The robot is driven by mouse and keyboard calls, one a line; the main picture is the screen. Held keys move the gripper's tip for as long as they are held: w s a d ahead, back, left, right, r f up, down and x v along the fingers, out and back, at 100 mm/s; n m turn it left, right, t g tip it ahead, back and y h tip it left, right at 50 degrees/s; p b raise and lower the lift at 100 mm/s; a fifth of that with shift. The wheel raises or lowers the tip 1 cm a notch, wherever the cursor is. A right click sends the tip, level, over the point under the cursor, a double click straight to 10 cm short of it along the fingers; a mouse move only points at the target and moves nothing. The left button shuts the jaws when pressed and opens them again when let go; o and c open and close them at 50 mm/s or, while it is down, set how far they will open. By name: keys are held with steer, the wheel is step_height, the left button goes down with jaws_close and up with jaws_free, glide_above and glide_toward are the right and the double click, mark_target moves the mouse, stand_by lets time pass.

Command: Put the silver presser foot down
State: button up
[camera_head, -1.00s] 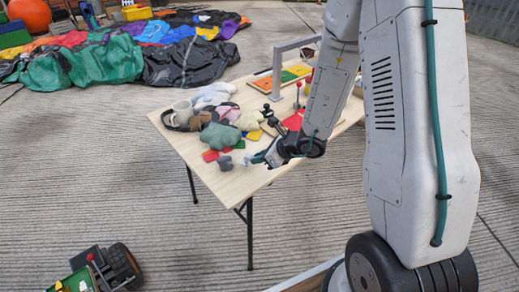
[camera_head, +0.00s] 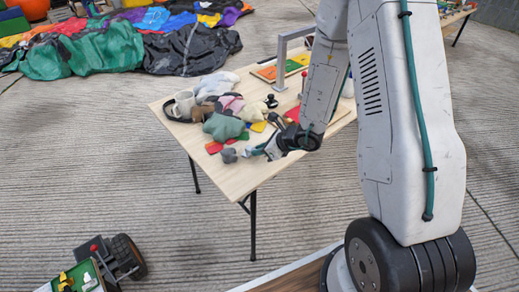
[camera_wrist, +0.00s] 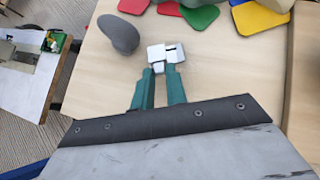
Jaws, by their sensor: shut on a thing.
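The silver presser foot (camera_wrist: 166,53) is a small, blocky, shiny piece in the wrist view. My gripper (camera_wrist: 160,74) has dark green fingers shut on it, over the light wooden table (camera_wrist: 195,118). I cannot tell whether the presser foot touches the tabletop. In the head view my gripper (camera_head: 262,152) is over the table's near right part, and the presser foot is too small to make out clearly.
A grey rounded piece (camera_wrist: 120,34) lies left of the presser foot. Red (camera_wrist: 198,17), green and yellow patches lie beyond. The table's near left corner is bare.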

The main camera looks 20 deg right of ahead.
steer(key=o, duration=0.8)
